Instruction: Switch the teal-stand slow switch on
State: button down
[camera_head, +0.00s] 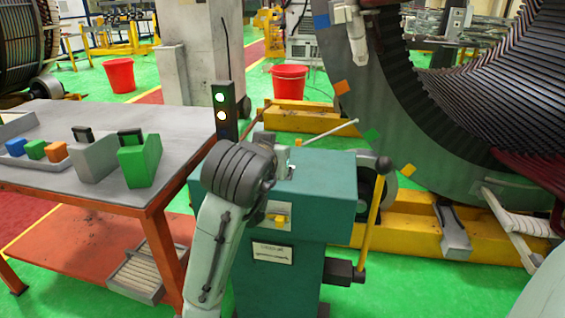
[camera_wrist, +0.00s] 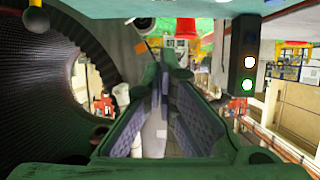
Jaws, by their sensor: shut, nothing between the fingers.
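The teal stand (camera_head: 315,185) is at the centre of the head view, partly behind my arm. A small pale fitting (camera_head: 287,168) sits on its top, and a small yellow part (camera_head: 280,220) is on its front face. I cannot tell which of these is the slow switch, or how it is set. In the wrist view my gripper (camera_wrist: 164,74) has its fingers brought together at the tips, with nothing held. In the head view my wrist hides the fingers, so their contact with the stand cannot be told.
A dark signal post (camera_head: 224,110) with two lit lamps stands behind my wrist. A grey table (camera_head: 60,180) with coloured blocks is at left. A yellow lever (camera_head: 374,215) rises right of the stand. The large stator ring (camera_head: 350,100) stands behind on the right.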

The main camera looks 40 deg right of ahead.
jog(key=p+x, duration=0.1)
jog(key=x, duration=0.8)
jog(key=shift+w+d+p, duration=0.15)
jog(key=shift+w+p, duration=0.1)
jog(key=shift+p, duration=0.1)
notch_tip(320, 180, down, 4)
jog(key=shift+r, duration=0.25)
jog(key=shift+s+f, duration=0.1)
jog(key=shift+f, duration=0.3)
